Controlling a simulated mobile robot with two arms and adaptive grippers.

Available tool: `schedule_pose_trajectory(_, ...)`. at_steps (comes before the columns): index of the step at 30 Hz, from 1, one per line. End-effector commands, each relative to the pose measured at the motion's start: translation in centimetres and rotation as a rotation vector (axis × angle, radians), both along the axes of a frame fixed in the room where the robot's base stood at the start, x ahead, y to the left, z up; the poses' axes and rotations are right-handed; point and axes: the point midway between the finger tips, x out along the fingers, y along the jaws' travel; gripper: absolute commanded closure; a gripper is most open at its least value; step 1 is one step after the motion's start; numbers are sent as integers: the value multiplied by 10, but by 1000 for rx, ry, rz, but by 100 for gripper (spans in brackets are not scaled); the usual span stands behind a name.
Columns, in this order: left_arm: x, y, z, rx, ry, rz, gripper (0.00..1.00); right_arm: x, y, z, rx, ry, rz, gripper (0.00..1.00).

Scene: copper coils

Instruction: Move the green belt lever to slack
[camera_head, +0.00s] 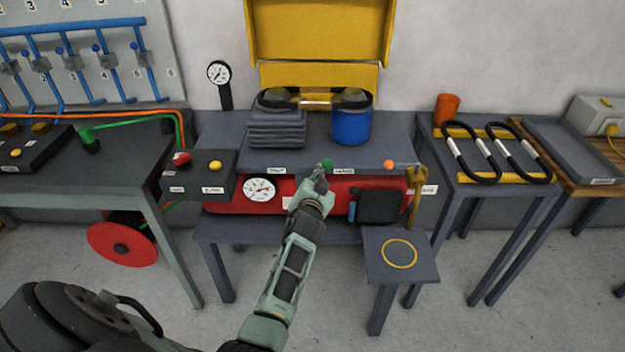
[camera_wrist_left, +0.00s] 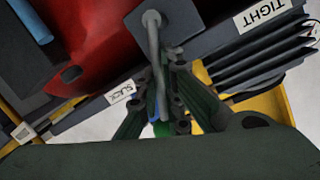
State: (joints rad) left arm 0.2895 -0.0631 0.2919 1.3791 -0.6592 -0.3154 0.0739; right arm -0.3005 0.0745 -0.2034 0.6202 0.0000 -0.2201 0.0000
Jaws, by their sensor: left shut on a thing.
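The green belt lever shows its green knob (camera_head: 327,163) at the front edge of the machine's grey top, between the TIGHT label (camera_head: 276,170) and the SLACK label (camera_head: 344,170), nearer SLACK. In the left wrist view its grey rod (camera_wrist_left: 153,48) runs from a dark block down between the fingers, with the green knob (camera_wrist_left: 161,129) at its end, partly hidden. The SLACK label (camera_wrist_left: 122,92) is close by and the TIGHT label (camera_wrist_left: 263,14) farther off. My left gripper (camera_head: 322,174) is shut on the lever near its knob. My right gripper is not in view.
A red tank (camera_head: 385,184) with a gauge (camera_head: 259,189) lies under the top. An orange-knobbed lever (camera_head: 389,164) is to the right. A small stand (camera_head: 375,262) is at front right.

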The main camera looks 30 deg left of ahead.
Motion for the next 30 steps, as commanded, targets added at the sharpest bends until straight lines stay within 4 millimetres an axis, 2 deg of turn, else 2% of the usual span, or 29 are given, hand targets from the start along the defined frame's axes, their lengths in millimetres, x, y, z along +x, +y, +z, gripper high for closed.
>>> schedule_pose_trajectory(10, 4, -9, -7, 128, 80, -2, 100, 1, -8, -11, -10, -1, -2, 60)
schedule_pose_trajectory(27, 5, -10, -8, 156, 101, -2, 100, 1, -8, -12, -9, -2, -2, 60)
schedule_pose_trajectory(28, 5, -10, -8, 156, 101, -2, 93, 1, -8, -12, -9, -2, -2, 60)
schedule_pose_trajectory(30, 5, -10, -8, 156, 101, -2, 87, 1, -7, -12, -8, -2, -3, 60)
